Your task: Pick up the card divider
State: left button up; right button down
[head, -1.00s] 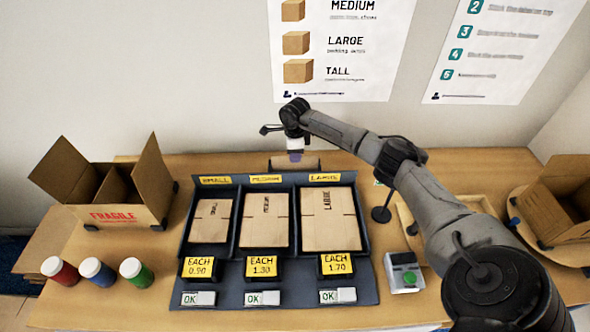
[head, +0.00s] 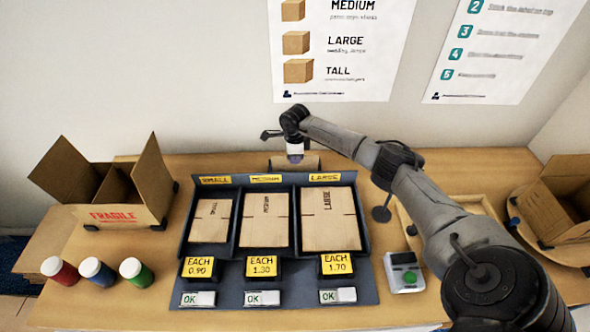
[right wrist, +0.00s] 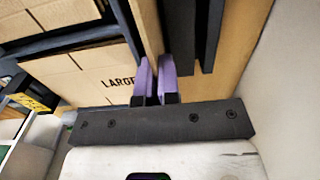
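The card divider (head: 310,161) is a plain brown cardboard piece behind the dark carton tray in the head view. My right gripper (head: 295,157) points down at its top edge. In the right wrist view, the purple fingers of my right gripper (right wrist: 156,75) are close together, one on each side of the brown card (right wrist: 147,28), and look shut on it. The lower part of the card is hidden behind the tray in the head view. My left gripper is in neither view.
The dark tray (head: 240,248) holds flat cartons in three compartments, just in front of the divider. A FRAGILE box (head: 125,214) stands left, with several coloured-body jars (head: 100,274) in front. A small device with a green button (head: 404,272) and an open carton (head: 560,215) are right.

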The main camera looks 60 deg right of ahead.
notch_tip(320, 180, up, 9)
notch_tip(320, 180, up, 18)
jog(key=p, duration=1.4)
dwell(0.4)
